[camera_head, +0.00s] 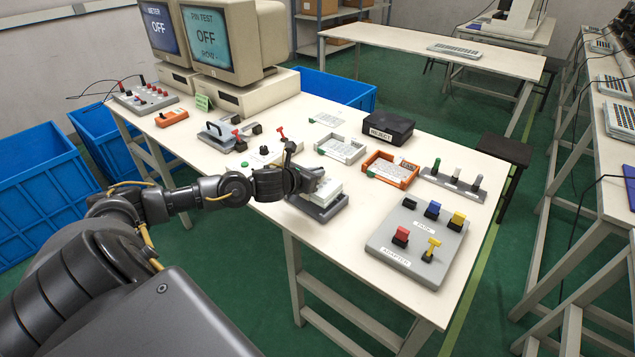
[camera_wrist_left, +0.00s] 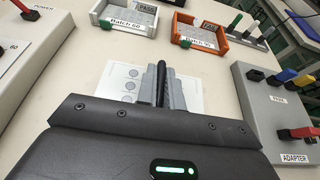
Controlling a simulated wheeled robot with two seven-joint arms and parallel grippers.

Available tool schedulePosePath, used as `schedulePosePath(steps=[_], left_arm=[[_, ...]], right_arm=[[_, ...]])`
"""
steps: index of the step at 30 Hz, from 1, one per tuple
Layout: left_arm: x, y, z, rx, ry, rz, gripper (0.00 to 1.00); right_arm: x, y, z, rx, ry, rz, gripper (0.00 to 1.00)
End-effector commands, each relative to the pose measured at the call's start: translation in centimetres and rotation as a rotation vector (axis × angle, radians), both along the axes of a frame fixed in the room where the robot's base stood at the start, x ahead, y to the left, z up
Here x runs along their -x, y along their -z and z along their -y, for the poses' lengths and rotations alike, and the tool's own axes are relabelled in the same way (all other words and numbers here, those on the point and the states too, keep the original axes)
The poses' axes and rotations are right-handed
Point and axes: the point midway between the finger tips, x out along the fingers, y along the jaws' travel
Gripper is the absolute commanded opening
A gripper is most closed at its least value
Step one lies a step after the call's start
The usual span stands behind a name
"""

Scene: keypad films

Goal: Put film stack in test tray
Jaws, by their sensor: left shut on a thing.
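A white film stack (camera_head: 327,190) is held by my left gripper (camera_head: 312,178) near the front edge of the table. In the left wrist view its pale top sheet with grey discs (camera_wrist_left: 120,83) shows beside the fingers (camera_wrist_left: 162,85). A pale grey tray (camera_head: 343,149) stands farther back, labelled Batch 60 in the left wrist view. An orange tray (camera_head: 391,169) with a Batch label stands right of it. I cannot read which tray is the test tray. My right gripper is not in view.
A grey adapter panel (camera_head: 400,251) with coloured plugs stands at the table's right end. A black reject box (camera_head: 388,127) is behind the trays. A power box with red levers (camera_head: 256,156) is left of my gripper. Bare tabletop lies between the dark tray and the orange tray.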

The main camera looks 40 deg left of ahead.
Motion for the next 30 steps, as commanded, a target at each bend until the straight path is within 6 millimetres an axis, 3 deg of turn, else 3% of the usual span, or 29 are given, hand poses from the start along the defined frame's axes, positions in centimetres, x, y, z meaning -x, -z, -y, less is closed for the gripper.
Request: schedulePosePath(steps=[9,15,16,21,30], left_arm=[[-0.2,3.9,0.4,0.0,0.001,-0.011,0.0],[-0.1,4.5,0.4,-0.002,0.002,-0.018,0.0],[-0.1,4.5,0.4,-0.002,0.002,-0.02,0.11],[-0.1,4.6,0.4,-0.002,0.001,-0.02,0.3],[0.5,4.4,0.5,-0.002,0.004,-0.02,0.3]], right_arm=[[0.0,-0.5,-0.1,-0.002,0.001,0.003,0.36],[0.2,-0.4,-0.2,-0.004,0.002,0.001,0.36],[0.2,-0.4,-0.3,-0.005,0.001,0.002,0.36],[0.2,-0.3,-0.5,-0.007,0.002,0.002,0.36],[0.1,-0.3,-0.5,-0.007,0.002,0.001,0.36]])
